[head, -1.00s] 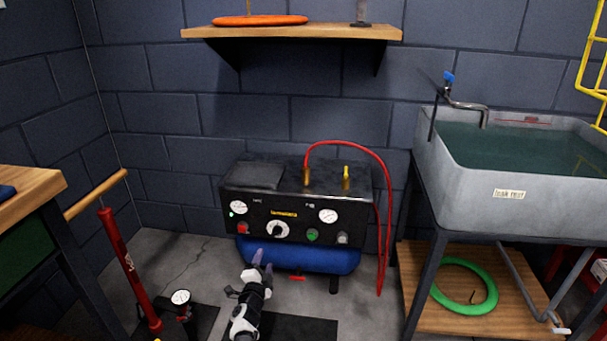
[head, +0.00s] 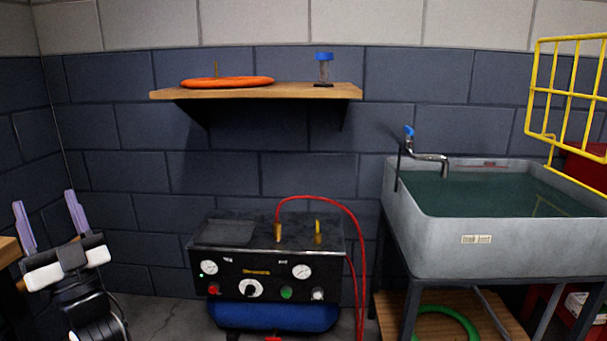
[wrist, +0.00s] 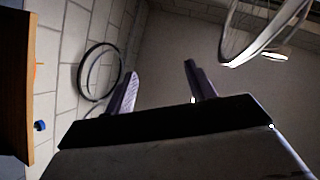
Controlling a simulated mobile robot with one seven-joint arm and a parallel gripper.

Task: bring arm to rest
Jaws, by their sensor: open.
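My gripper (head: 50,222) is raised at the lower left of the head view, its two pale purple fingers pointing up and spread wide apart. Nothing is between them. In the wrist view my gripper (wrist: 160,85) is also open and empty, with a wall and ceiling beyond it. It is to the left of the compressor (head: 265,270) in the picture and appears clear of it.
A wooden shelf (head: 255,92) holds an orange ring (head: 227,82) and a blue-capped container (head: 324,68). A sink (head: 490,245) with greenish water stands right, beside a yellow rack (head: 568,90). A bench edge (head: 8,250) is at far left. The wrist view shows a wheel (wrist: 98,72).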

